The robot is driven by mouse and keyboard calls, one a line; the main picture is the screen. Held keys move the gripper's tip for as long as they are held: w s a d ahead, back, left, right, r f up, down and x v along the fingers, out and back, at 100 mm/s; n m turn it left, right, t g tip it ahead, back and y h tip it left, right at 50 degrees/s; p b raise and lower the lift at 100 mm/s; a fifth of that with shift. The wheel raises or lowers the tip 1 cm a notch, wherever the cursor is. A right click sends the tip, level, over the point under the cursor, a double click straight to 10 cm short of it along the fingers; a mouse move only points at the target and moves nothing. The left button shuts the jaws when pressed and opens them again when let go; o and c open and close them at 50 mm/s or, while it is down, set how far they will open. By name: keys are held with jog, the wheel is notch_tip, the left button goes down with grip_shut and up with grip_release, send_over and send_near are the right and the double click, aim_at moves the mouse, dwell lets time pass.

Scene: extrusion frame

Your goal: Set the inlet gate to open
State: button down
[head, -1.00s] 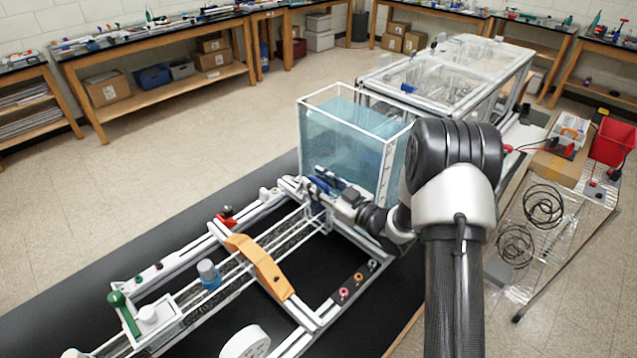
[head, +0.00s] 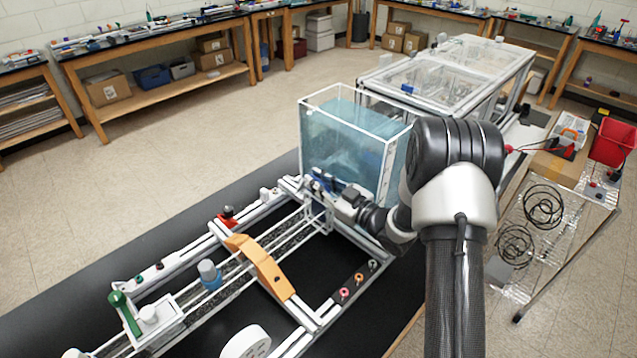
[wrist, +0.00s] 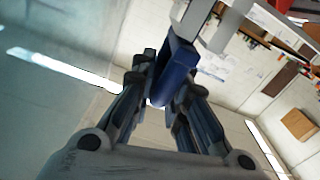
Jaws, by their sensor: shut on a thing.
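A blue handle (wrist: 180,62), which looks like the inlet gate's grip, sits between the fingers of my gripper (wrist: 165,78) in the wrist view. The fingers are shut on it, and a pale bar runs up beyond it. In the head view the blue handle (head: 322,180) is at the near lower edge of the clear water tank (head: 345,140), where the channel (head: 235,280) meets it. My gripper (head: 335,192) reaches it from the right. The gate plate and its exact height are largely hidden by my gripper and the frame.
An orange curved bridge (head: 262,265) spans the channel, with a blue-grey capped piece (head: 209,275) and a green-knobbed lever (head: 118,299) farther left. A red piece (head: 228,215) is on the far rail. Clear covered boxes (head: 450,75) stand behind the tank.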

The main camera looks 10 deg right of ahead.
aim_at(319, 180)
notch_tip(319, 180, up, 5)
jog(key=shift+w+d+p, duration=0.1)
jog(key=shift+p, duration=0.75)
jog(key=shift+f, duration=0.1)
jog(key=c, duration=1.7)
grip_release()
jog(key=shift+d, duration=0.1)
jog(key=shift+o, duration=0.5)
jog(key=shift+f, duration=0.1)
jog(key=v, duration=1.2)
